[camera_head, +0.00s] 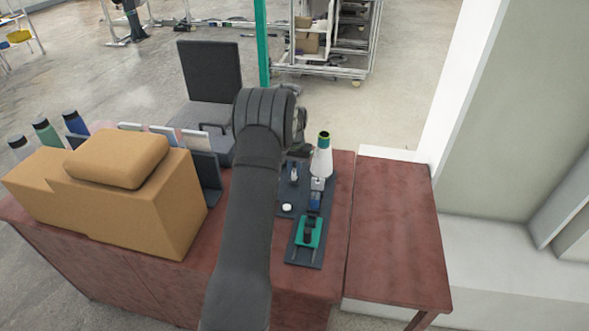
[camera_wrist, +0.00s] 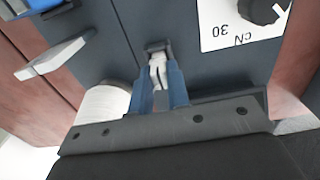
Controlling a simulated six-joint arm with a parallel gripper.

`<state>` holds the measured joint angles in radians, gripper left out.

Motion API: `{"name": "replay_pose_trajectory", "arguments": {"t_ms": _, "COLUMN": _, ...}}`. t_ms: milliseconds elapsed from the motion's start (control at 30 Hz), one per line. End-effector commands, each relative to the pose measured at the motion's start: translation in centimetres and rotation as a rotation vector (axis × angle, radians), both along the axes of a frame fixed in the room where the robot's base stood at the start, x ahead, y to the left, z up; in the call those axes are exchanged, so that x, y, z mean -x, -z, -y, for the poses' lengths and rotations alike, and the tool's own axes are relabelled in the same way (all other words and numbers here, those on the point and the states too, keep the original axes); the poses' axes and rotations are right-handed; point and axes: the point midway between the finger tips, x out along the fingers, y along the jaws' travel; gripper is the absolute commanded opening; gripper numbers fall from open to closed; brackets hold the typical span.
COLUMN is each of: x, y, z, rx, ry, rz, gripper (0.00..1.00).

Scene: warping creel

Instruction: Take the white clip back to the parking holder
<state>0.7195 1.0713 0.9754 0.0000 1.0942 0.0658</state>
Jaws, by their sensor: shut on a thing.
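In the wrist view my gripper (camera_wrist: 160,88) has its two blue fingers closed on the white clip (camera_wrist: 157,72). The clip's far end meets or overlaps a small dark bracket (camera_wrist: 156,47) on the dark board; I cannot tell whether it sits in it or only in front of it. This bracket may be the parking holder. In the head view my arm's wrist end is over the desk near the white cone, and the fingers and clip cannot be made out clearly.
A dark board (camera_head: 284,229) on the red-brown desk carries a teal device (camera_head: 312,231), a white cone (camera_head: 321,160) and a white round piece (camera_head: 287,207). A card marked 30 (camera_wrist: 238,32) lies right of the clip. Tan boxes (camera_head: 160,205) stand left. The right-hand table (camera_head: 395,225) is bare.

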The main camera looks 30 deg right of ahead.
Motion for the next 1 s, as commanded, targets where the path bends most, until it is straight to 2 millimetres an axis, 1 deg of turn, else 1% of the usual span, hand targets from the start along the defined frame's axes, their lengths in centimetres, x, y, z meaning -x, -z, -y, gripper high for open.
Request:
{"name": "replay_pose_trajectory", "arguments": {"t_ms": 233, "x": 0.01, "y": 0.34, "z": -0.01, "rx": 0.000, "ry": 0.000, "rz": 0.000, "gripper": 0.00}}
{"name": "replay_pose_trajectory", "arguments": {"t_ms": 267, "x": 0.00, "y": 0.32, "z": 0.00, "rx": 0.000, "ry": 0.000, "rz": 0.000, "gripper": 0.19}}
{"name": "replay_pose_trajectory", "arguments": {"t_ms": 300, "x": 0.00, "y": 0.30, "z": 0.00, "rx": 0.000, "ry": 0.000, "rz": 0.000, "gripper": 0.27}}
{"name": "replay_pose_trajectory", "arguments": {"t_ms": 367, "x": 0.00, "y": 0.30, "z": 0.00, "rx": 0.000, "ry": 0.000, "rz": 0.000, "gripper": 0.39}}
{"name": "replay_pose_trajectory", "arguments": {"t_ms": 400, "x": 0.00, "y": 0.30, "z": 0.00, "rx": 0.000, "ry": 0.000, "rz": 0.000, "gripper": 0.41}}
{"name": "replay_pose_trajectory", "arguments": {"t_ms": 567, "x": 0.00, "y": 0.30, "z": 0.00, "rx": 0.000, "ry": 0.000, "rz": 0.000, "gripper": 0.41}}
{"name": "replay_pose_trajectory", "arguments": {"t_ms": 633, "x": 0.00, "y": 0.31, "z": 0.00, "rx": 0.000, "ry": 0.000, "rz": 0.000, "gripper": 0.51}}
{"name": "replay_pose_trajectory", "arguments": {"t_ms": 667, "x": 0.00, "y": 0.31, "z": 0.00, "rx": 0.000, "ry": 0.000, "rz": 0.000, "gripper": 0.52}}
{"name": "replay_pose_trajectory", "arguments": {"t_ms": 900, "x": 0.00, "y": 0.26, "z": 0.00, "rx": 0.000, "ry": 0.000, "rz": 0.000, "gripper": 0.52}}
{"name": "replay_pose_trajectory", "arguments": {"t_ms": 1000, "x": -0.03, "y": -0.34, "z": 0.03, "rx": 0.001, "ry": 0.000, "rz": 0.001, "gripper": 0.52}}
